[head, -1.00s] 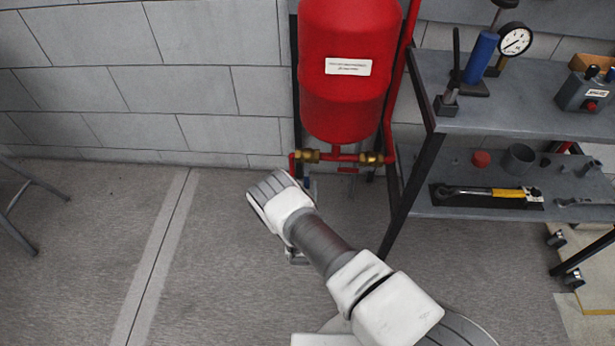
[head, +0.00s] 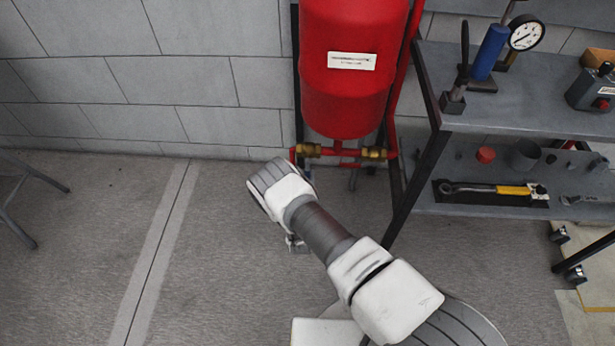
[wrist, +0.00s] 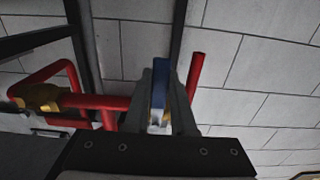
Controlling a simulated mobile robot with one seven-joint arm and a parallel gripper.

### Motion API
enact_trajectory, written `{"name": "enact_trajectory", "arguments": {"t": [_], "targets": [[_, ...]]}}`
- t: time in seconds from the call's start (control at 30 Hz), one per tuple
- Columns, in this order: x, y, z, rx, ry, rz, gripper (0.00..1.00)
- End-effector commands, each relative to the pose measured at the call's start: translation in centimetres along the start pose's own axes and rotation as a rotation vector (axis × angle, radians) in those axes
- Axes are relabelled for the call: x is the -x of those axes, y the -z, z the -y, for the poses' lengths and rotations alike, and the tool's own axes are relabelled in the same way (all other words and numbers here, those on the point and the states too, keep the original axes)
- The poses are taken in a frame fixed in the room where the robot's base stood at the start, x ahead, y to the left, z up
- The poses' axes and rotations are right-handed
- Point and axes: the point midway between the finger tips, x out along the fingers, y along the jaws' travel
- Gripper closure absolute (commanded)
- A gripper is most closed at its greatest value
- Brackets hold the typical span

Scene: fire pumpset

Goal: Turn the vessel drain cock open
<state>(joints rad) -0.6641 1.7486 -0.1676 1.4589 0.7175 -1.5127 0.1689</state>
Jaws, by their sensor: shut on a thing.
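The red vessel (head: 350,75) with a white label stands against the wall. Red pipe runs under it, with a brass fitting at left (head: 308,150) and another at right (head: 374,153). In the wrist view a blue handle (wrist: 160,80), apparently the drain cock's, stands between the fingers of my gripper (wrist: 161,100). The jaws are shut on it, and a bit of brass shows below it. A brass fitting (wrist: 38,98) on red pipe also shows at left in the wrist view.
A grey shelf unit (head: 530,100) stands right of the vessel, with a gauge (head: 526,33) on top and a yellow-handled wrench (head: 490,189) below. Its black leg is close to my arm. The floor at left is open, apart from a stool's legs at the edge.

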Motion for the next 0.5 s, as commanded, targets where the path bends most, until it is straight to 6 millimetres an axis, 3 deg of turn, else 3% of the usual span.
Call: {"name": "enact_trajectory", "arguments": {"t": [0.03,0.1,0.5], "targets": [[0.00,0.00,0.00,0.000,0.000,0.000,0.88],[-0.01,0.00,-0.01,0.000,0.000,0.000,1.00],[-0.02,0.00,-0.01,0.000,0.000,0.000,1.00]]}}
